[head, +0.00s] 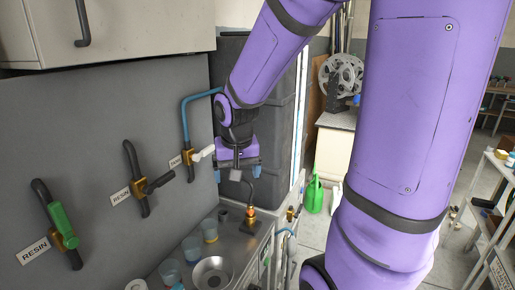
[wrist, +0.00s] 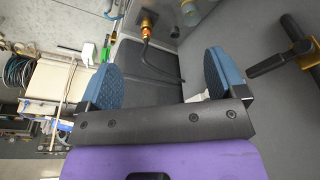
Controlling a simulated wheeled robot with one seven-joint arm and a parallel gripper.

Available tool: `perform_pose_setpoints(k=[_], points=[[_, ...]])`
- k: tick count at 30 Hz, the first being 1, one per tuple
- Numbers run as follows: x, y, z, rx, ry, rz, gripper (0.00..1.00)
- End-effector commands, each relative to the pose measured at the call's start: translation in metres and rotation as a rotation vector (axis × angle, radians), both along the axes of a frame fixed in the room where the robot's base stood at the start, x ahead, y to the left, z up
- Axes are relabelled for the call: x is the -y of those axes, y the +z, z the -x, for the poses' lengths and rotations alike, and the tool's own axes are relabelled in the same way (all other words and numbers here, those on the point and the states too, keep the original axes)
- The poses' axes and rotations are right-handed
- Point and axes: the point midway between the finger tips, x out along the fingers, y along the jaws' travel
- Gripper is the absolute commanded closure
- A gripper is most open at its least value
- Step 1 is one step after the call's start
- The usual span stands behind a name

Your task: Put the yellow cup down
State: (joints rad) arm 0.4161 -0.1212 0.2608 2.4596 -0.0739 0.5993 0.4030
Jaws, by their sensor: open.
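My gripper (head: 237,175) hangs above the back of the metal counter, with its blue finger pads apart. In the wrist view my gripper (wrist: 162,68) is open, and nothing is held between the pads. A small clear cup with a yellowish content or band (head: 210,231) stands on the counter below and left of my gripper, apart from it. It looks like the yellow cup. Part of a cup (wrist: 190,12) shows at the top edge of the wrist view, too cropped to tell which one it is.
Other clear cups (head: 192,248) stand nearby, beside a round metal drain or bowl (head: 212,273). A brass fitting with a black hose (head: 250,213) rises right of the cups. Valve handles (head: 62,226) and a blue pipe (head: 184,120) stick out from the grey panel at left.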

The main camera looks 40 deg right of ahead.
Motion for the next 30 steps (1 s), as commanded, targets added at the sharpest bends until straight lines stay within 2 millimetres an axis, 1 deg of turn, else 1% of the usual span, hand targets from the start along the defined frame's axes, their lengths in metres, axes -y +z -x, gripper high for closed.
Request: perform_pose_setpoints(k=[1,6,8,12,15,18,22,25,30], points=[[-0.008,0.016,0.008,0.021,0.037,0.017,0.1],[-0.027,0.056,0.037,0.075,0.151,0.053,0.1],[-0.033,0.069,0.049,0.096,0.193,0.06,0.1],[-0.046,0.095,0.079,0.144,0.293,0.072,0.1],[-0.053,0.11,0.101,0.179,0.361,0.07,0.1],[-0.058,0.12,0.119,0.208,0.419,0.067,0.1],[-0.061,0.127,0.136,0.233,0.473,0.061,0.1],[-0.062,0.129,0.142,0.242,0.492,0.059,0.1],[-0.062,0.13,0.143,0.243,0.499,0.058,0.1]])
